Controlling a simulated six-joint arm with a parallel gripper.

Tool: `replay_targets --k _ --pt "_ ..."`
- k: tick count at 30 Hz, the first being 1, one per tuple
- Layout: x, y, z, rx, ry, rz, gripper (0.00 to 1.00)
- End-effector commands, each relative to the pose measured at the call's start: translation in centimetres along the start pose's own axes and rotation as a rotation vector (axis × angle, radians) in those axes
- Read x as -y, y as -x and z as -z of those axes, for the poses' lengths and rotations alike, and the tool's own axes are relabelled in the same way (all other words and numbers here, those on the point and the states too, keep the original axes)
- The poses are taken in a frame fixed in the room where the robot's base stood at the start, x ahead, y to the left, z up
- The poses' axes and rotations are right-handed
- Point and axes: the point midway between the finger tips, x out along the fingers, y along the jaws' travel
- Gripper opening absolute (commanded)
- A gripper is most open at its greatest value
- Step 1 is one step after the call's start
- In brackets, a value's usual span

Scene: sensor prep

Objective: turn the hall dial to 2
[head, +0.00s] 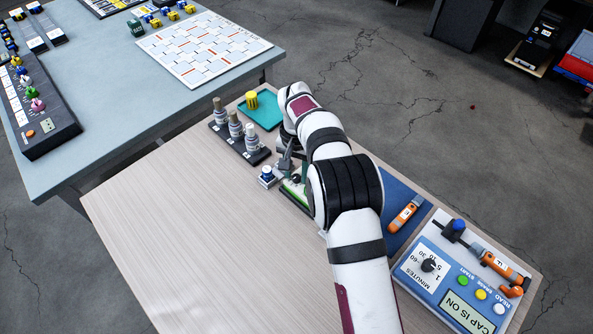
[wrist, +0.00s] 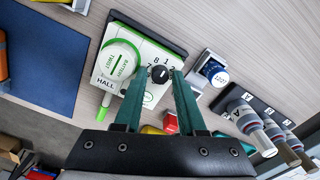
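The hall dial (wrist: 160,74) is a small round black knob with a pale mark, on a white and green board (wrist: 128,45) lettered HALL. The digits 7, 8, 1 and 2 show around its far side; which digit the mark points at is too small to tell. My gripper (wrist: 162,72) has its two teal fingers on either side of the dial, tips close to it, with what looks like a narrow gap; contact is unclear. In the head view my gripper (head: 291,168) is over the board (head: 293,192), which my arm partly hides.
A small blue-topped bottle (wrist: 214,71) stands close to the right of the board in the wrist view. A rack of bottles (head: 240,142) and a teal tray (head: 262,112) stand behind. A panel with a MINUTES dial (head: 428,265) lies right; the left tabletop is clear.

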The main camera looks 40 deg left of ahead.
Motion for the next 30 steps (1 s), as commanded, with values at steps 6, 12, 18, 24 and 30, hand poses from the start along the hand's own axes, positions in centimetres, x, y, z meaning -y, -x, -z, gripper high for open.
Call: replay_targets --k 6,12,18,24,30 --pt "-0.01 -0.15 0.0 0.0 0.0 0.0 0.4" --pt "-0.01 -0.12 0.0 0.0 0.0 0.0 0.14" --pt "-0.01 -0.1 0.01 0.0 0.0 0.0 0.0" --pt "-0.01 -0.08 0.02 0.0 -0.007 0.0 0.0" --pt "0.01 -0.08 0.04 0.0 -0.073 0.0 0.0"
